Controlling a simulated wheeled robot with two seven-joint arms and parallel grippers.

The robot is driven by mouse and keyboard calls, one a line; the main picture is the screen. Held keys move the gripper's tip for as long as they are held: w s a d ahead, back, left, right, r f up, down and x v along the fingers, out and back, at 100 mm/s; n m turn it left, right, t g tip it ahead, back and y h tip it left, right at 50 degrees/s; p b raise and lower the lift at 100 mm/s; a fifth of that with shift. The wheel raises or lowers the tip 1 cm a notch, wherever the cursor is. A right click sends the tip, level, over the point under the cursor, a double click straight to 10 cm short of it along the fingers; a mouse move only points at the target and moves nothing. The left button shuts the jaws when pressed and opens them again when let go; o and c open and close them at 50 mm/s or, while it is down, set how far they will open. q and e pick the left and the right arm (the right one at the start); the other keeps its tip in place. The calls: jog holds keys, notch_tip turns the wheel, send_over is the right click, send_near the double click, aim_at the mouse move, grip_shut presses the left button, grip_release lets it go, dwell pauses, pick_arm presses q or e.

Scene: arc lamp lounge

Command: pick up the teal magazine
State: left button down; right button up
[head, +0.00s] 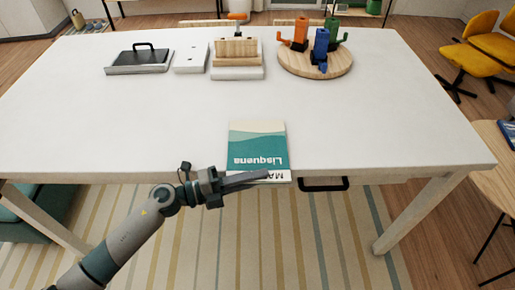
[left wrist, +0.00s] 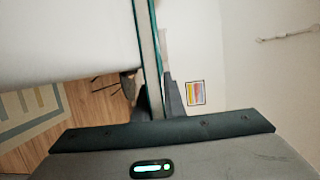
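The teal magazine (head: 258,150), teal with a pale top and white lettering, is level near the table's front edge in the head view. Its near edge lies past the table edge in the picture. My left gripper (head: 248,181) comes in from the left at its near edge, one finger over the cover. My right gripper is not in view.
The white table (head: 160,110) is clear in the middle. A dark handle (head: 324,185) is under the front edge.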

pick_arm(q)
jog(key=shift+r, duration=0.1)
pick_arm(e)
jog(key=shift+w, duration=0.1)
